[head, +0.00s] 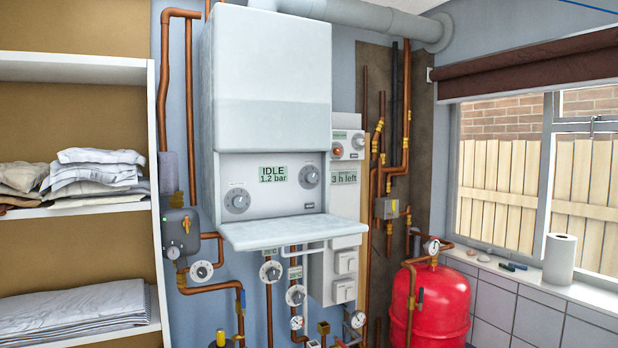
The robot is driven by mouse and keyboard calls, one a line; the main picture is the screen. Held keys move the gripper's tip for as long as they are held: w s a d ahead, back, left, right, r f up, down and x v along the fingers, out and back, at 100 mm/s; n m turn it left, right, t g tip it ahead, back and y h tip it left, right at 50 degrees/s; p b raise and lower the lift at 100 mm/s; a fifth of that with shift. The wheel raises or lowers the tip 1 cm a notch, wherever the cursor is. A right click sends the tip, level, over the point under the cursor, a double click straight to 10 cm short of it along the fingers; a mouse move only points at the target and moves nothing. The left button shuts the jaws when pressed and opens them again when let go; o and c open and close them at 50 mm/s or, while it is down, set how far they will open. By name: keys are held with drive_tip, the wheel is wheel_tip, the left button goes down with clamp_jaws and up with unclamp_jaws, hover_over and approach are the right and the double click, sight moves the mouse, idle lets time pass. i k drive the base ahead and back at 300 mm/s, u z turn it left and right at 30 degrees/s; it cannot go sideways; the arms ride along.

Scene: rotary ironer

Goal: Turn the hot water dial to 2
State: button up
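The white boiler (265,90) hangs on the wall in the middle of the head view. Its front panel has a left grey dial (237,200) and a higher right grey dial (311,175). Between them a display (286,174) reads "IDLE 1.2 bar". The labels and scale marks around both dials are too small to read, so I cannot tell which is the hot water dial or where it points. A white flap (292,233) is folded down below the panel and sticks out. My gripper is not in view.
A narrow white unit right of the boiler has small knobs (358,142) and a display (344,178) reading "3 h left". More round dials (271,271) sit on copper pipes below. A red tank (430,305) stands lower right; shelves with linen (95,172) stand left.

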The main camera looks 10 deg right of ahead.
sight(310, 176)
drive_tip(key=u, duration=0.05)
drive_tip(key=k, duration=1.5)
drive_tip(key=z, duration=0.95)
drive_tip(key=i, duration=2)
drive_tip(key=u, duration=1.35)
drive_tip(key=i, duration=0.55)
drive_tip(key=u, duration=0.05)
